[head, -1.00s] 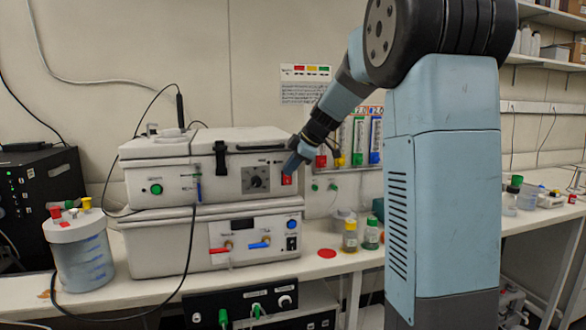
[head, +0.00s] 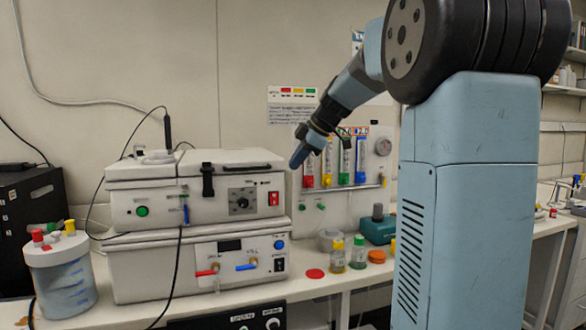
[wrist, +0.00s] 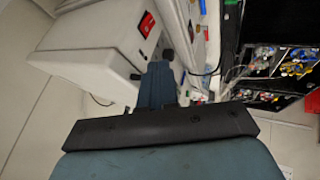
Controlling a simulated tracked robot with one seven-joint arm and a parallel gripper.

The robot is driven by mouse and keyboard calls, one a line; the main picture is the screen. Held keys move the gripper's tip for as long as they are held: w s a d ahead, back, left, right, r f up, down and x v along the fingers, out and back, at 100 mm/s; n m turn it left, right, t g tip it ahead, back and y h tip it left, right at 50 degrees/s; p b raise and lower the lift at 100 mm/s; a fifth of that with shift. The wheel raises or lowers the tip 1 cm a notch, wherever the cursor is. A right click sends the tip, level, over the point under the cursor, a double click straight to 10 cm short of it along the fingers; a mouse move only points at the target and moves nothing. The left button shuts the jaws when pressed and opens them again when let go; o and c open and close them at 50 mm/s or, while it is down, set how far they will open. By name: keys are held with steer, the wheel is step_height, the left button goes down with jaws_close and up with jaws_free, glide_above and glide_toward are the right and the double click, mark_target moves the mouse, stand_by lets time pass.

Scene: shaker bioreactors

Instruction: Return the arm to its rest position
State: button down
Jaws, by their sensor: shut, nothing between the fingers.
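My gripper (head: 300,159) is shut and empty in the head view. It points down and to the left, in the air just right of the upper white shaker unit (head: 237,168) and in front of the wall. In the wrist view my gripper (wrist: 159,72) shows as blue-grey fingers held together, with the white unit (wrist: 90,50) and its red switch (wrist: 146,24) beside and beyond them. In the head view the red switch (head: 273,198) is on the unit's right front. My gripper is apart from the unit.
The lower unit (head: 150,275) carries red and blue valves. A lidded vessel (head: 62,275) stands at the left. Several flow tubes (head: 344,162) hang on the wall behind my gripper. Small bottles (head: 358,252) and a red disc (head: 315,273) are on the bench.

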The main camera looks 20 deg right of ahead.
stand_by(0.4)
steer(key=s+a+f+m+h, duration=0.1)
steer(key=s+f+m, duration=0.3)
steer(key=s, duration=0.6)
steer(key=s+a+f+m+h, duration=0.2)
steer(key=s+f+m, duration=0.3)
steer(key=s, duration=0.6)
steer(key=s+a+f+m+h, duration=0.1)
steer(key=s+a+f+m, duration=0.2)
steer(key=s, duration=0.8)
step_height(320, 180, down, 2)
steer(key=m, duration=0.4)
steer(key=shift+s+h, duration=0.2)
steer(key=shift+h, duration=0.1)
steer(key=c, duration=1.8)
jaws_free()
